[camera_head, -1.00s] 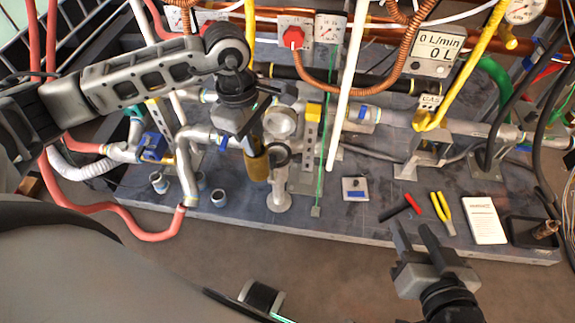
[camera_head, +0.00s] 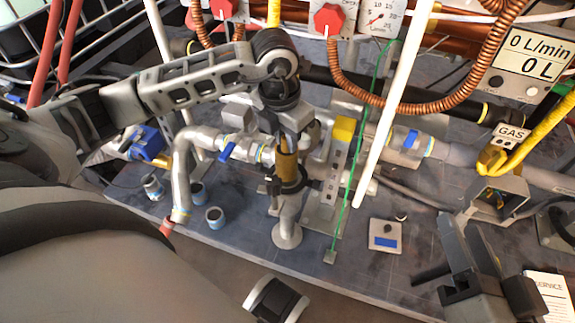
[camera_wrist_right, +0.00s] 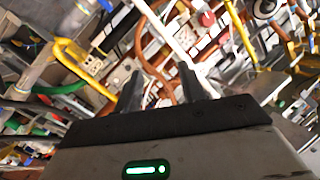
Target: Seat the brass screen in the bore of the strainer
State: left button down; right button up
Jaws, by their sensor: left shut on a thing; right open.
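The brass screen (camera_head: 287,163) is a short golden cylinder, held upright by my left gripper (camera_head: 287,125), which is shut on it. The strainer (camera_head: 287,232) is a grey pipe body standing on a round foot, with a dark ring (camera_head: 284,186) at its top. The screen's lower end is at this ring; I cannot tell whether it is inside the bore, over it or in front of it. My right gripper (camera_head: 463,240) is open and empty over the right front of the board. Its two fingers also show in the right wrist view (camera_wrist_right: 163,80).
Small grey cups (camera_head: 215,217) and a bent pipe (camera_head: 182,175) are to the left. A small square plate (camera_head: 384,236) lies on the board, with bare board around it.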

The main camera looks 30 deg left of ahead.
aim_at(286, 169)
pick_arm(q)
notch_tip(286, 169, down, 6)
jog(key=shift+r+b, duration=0.1)
jog(key=shift+b, duration=0.7)
jog(key=shift+f, duration=0.2)
notch_tip(286, 169, down, 3)
jog(key=shift+f+b, duration=0.2)
jog(key=shift+b, duration=0.65)
jog(key=shift+f, duration=0.25)
pick_arm(e)
notch_tip(286, 169, up, 7)
jog(key=w+n+t+y, duration=0.2)
jog(key=n+t, duration=0.2)
jog(key=shift+w+d+f+n+y, duration=0.2)
jog(key=shift+w+d+n+y, duration=0.05)
jog(key=shift+d+n+y, duration=0.2)
